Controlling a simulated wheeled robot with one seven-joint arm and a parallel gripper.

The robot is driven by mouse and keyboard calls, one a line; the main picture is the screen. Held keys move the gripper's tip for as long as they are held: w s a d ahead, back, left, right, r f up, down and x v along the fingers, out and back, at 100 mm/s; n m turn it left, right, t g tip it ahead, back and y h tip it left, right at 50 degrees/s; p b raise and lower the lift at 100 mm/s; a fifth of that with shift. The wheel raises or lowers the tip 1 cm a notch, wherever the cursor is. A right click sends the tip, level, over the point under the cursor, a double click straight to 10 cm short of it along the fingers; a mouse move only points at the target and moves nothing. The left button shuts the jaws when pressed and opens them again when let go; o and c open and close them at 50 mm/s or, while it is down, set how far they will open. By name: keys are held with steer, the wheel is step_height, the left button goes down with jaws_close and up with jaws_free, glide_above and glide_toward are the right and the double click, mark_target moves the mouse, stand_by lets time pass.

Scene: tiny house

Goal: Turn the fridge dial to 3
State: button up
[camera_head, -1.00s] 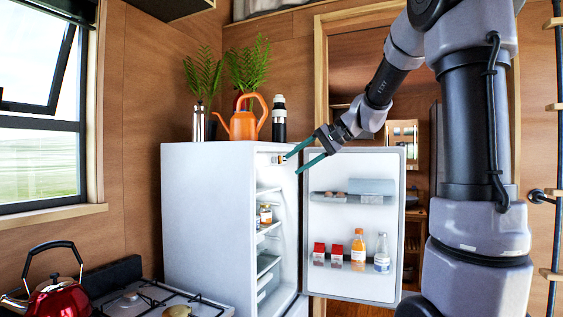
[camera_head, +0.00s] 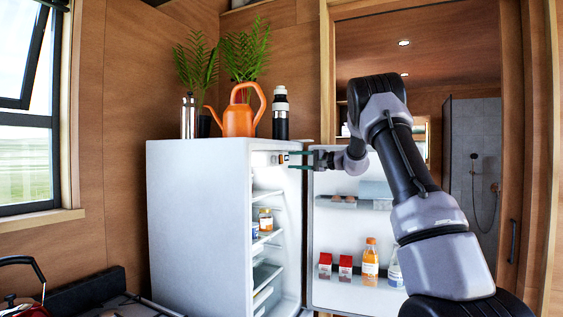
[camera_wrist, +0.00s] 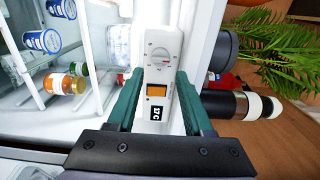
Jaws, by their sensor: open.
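The white fridge (camera_head: 197,215) stands with its door (camera_head: 333,213) swung open to the right. Inside at the top is a small control panel (camera_head: 281,158). In the wrist view this white panel (camera_wrist: 164,73) carries a round dial (camera_wrist: 159,54), an orange window (camera_wrist: 156,90) and a black label reading "3°C" (camera_wrist: 154,115). The dial's setting is too small to read. My gripper (camera_head: 289,160) is open and empty, pointing at the panel. In the wrist view its green fingers (camera_wrist: 159,77) stand on either side of the panel, short of the dial.
Jars (camera_head: 265,220) stand on the fridge shelves. Red cartons (camera_head: 325,265) and an orange bottle (camera_head: 370,262) stand in the door. An orange watering can (camera_head: 238,118), a black flask (camera_head: 280,115) and plants (camera_head: 250,50) sit on top of the fridge.

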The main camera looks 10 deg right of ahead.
mark_target(275, 159)
steer(key=x, duration=0.6)
jaws_close()
